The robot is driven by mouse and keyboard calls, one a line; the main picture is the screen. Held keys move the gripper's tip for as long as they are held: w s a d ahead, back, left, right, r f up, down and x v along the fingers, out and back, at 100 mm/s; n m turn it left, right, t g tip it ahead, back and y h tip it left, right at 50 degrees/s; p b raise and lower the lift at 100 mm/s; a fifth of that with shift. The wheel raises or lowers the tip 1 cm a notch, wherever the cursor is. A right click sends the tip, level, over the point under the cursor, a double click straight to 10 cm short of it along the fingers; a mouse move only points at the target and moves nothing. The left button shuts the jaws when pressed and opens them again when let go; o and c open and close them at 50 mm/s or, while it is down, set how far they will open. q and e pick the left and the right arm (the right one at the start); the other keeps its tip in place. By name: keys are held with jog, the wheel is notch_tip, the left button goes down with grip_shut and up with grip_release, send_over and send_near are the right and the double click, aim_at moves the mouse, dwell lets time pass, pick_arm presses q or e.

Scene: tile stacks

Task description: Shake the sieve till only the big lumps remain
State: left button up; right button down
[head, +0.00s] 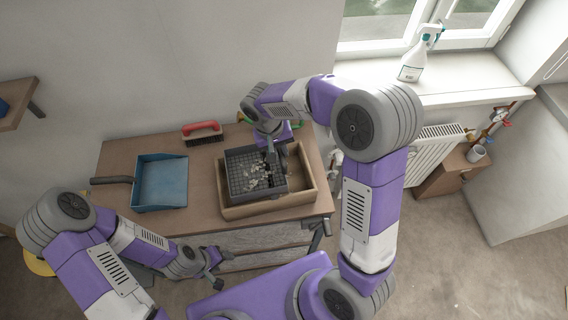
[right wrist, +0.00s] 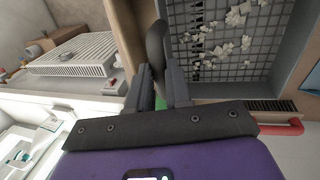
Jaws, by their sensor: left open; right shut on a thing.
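A dark grey square sieve (head: 240,186) with a mesh bottom is over a wooden box (head: 299,197) on the bench. Several pale lumps (head: 258,180) lie on the mesh; they also show in the right wrist view (right wrist: 238,15). My right gripper (head: 271,156) is shut on the sieve's dark handle (right wrist: 156,45) at its back right side. Whether the sieve touches the box is hard to tell. Any fine material in the box is hidden. My left gripper (head: 216,282) is open and empty, low in front of the bench.
A blue dustpan (head: 160,184) lies on the left of the bench (head: 118,156). A red-backed brush (head: 202,132) is at the back edge. A spray bottle (head: 416,56) stands on the windowsill, with a radiator (head: 434,150) below it.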

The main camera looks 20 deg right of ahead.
jog(key=shift+w+a, duration=0.2)
jog(key=shift+a, duration=0.7)
jog(key=shift+d, duration=0.1)
jog(key=s+d, duration=0.1)
jog(key=d, duration=0.7)
jog(key=shift+s+d, duration=0.2)
jog(key=w+a, duration=0.1)
jog(key=a, duration=0.7)
jog(key=shift+w+a, duration=0.2)
jog(key=shift+a, duration=0.05)
